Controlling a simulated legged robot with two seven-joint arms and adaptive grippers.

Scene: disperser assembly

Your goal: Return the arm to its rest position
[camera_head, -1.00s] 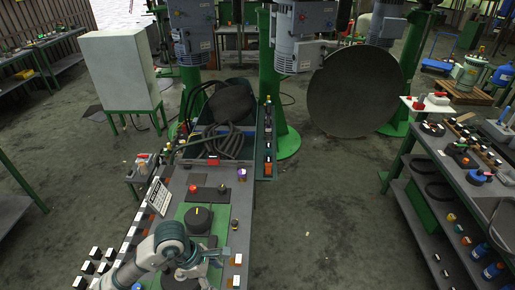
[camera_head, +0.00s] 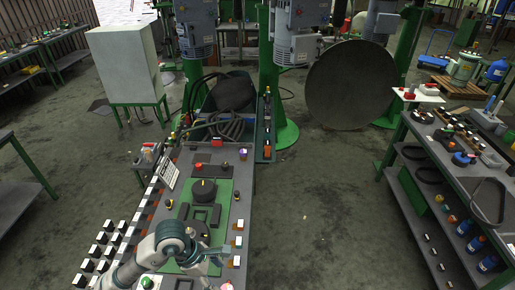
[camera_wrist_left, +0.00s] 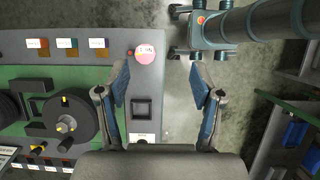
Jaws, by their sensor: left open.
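My left arm comes in from the bottom left of the head view. Its gripper (camera_head: 214,257) is over the near part of the control console (camera_head: 225,170), and its fingertips are hard to make out there. In the left wrist view the two fingers of the left gripper (camera_wrist_left: 160,85) stand wide apart with nothing held between them. The console's right edge and a pink round button (camera_wrist_left: 145,54) show between or just beyond the fingers. A black dial (camera_wrist_left: 68,118) lies left of the fingers.
A grey-blue jointed link (camera_wrist_left: 225,28) crosses the top right of the wrist view, close to the fingers. A shelf table (camera_head: 440,185) with bottles and parts stands at the right. A pale cabinet (camera_head: 125,65) stands at the back left. Bare floor (camera_head: 310,215) lies right of the console.

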